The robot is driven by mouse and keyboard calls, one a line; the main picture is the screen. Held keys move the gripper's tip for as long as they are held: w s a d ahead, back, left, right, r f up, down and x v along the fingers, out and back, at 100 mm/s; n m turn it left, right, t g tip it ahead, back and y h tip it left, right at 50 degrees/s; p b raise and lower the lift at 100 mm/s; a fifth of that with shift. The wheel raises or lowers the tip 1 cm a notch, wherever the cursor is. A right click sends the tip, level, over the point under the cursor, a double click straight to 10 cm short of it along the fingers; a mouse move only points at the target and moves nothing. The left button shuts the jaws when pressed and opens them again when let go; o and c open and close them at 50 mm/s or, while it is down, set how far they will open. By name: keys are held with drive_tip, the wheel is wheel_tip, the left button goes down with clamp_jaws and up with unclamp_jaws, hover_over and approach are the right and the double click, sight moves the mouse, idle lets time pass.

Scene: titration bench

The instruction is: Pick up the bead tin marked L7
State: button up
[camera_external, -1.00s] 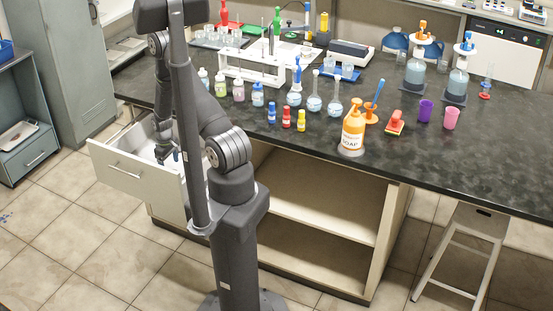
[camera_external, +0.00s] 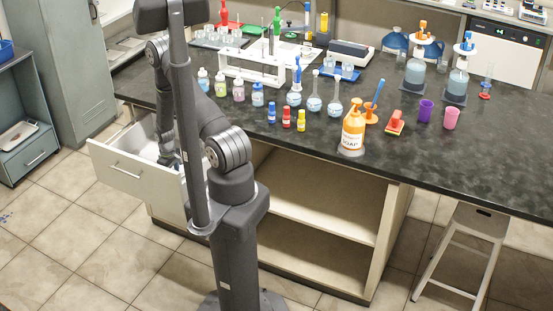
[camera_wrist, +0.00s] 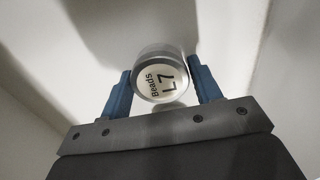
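The bead tin (camera_wrist: 161,78) is a round silver tin with a pale lid reading "L7 Beads", in the wrist view. My gripper (camera_wrist: 160,88) has its two blue fingers on either side of the tin, close to its rim. I cannot tell whether both fingers press on it or a thin gap remains. In the external view my gripper reaches down into the open drawer (camera_external: 126,172); its fingertips and the tin are hidden there by the drawer front and my arm.
Pale drawer walls surround the tin in the wrist view. The dark bench (camera_external: 400,170) above holds bottles, flasks and a soap bottle (camera_external: 352,131). An open shelf (camera_external: 310,205) lies to the right of the drawer, and a stool (camera_external: 465,250) further right.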

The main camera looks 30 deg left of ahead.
drive_tip(key=c, duration=0.5)
